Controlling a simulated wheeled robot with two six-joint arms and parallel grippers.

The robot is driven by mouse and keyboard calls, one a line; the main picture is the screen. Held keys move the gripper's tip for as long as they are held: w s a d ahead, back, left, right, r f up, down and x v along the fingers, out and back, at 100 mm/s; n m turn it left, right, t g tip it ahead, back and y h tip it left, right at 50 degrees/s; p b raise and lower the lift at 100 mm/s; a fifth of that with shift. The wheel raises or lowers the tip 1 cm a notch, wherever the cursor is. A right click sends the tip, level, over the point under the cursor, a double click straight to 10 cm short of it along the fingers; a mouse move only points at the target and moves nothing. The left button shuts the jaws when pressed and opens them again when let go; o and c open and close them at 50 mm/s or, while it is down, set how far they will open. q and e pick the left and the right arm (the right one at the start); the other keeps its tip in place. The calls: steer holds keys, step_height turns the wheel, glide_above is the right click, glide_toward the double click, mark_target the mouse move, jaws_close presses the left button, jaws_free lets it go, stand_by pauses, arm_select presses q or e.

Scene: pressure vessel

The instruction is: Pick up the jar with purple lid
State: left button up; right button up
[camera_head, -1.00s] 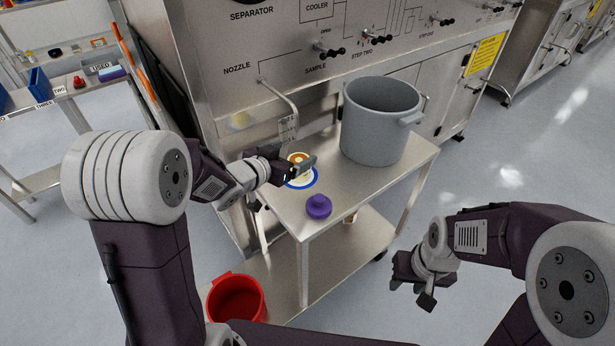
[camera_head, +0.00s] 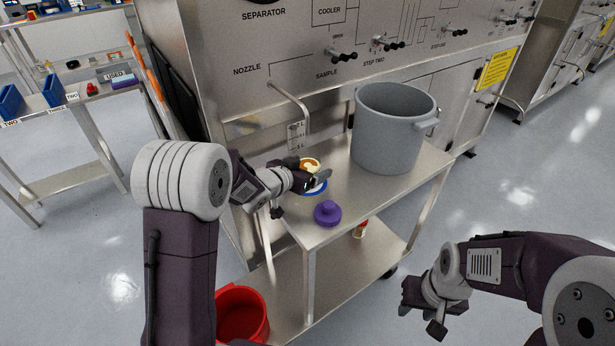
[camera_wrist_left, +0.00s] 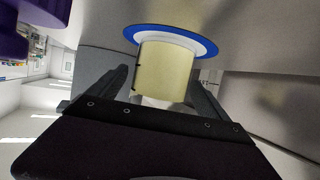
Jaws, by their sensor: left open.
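A purple lid-like piece with a knob (camera_head: 327,213) sits near the front edge of the steel cart top. No jar shows under it. My left gripper (camera_head: 300,188) is open at this cylinder. In the left wrist view the yellow cylinder (camera_wrist_left: 165,70) shows between the two spread fingers, and a purple part (camera_wrist_left: 20,30) shows at the top left corner. Contact cannot be told. My right gripper (camera_head: 422,310) looks open and empty, away from the cart.
A large grey pot (camera_head: 392,130) stands behind right on the cart (camera_head: 375,200). A nozzle pipe (camera_head: 300,105) hangs behind the cylinder. A small jar (camera_head: 360,229) and a red bucket (camera_head: 241,314) are lower down. The floor at right is clear.

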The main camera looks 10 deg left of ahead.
mark_target(313, 152)
arm_select(q)
steer(key=x, duration=0.2)
steer(key=shift+w+d+f, duration=0.1)
steer(key=shift+w+f, duration=0.05)
steer(key=shift+w, duration=0.1)
arm_select(e)
steer(key=shift+f, duration=0.3)
arm_select(q)
steer(key=shift+s, duration=0.1)
steer(key=shift+c, duration=1.2)
steer(key=c, duration=1.5)
steer(key=shift+o, duration=0.2)
step_height(313, 152, up, 5)
steer(key=p, duration=0.2)
steer(key=shift+p, duration=0.35)
steer(key=d+r, duration=0.6)
steer(key=d, duration=0.5)
steer(key=shift+s+d+b, duration=0.2)
steer(key=shift+s+b, duration=0.1)
steer(key=shift+s, duration=0.1)
arm_select(e)
step_height(313, 152, up, 2)
steer(key=shift+w+r, duration=0.1)
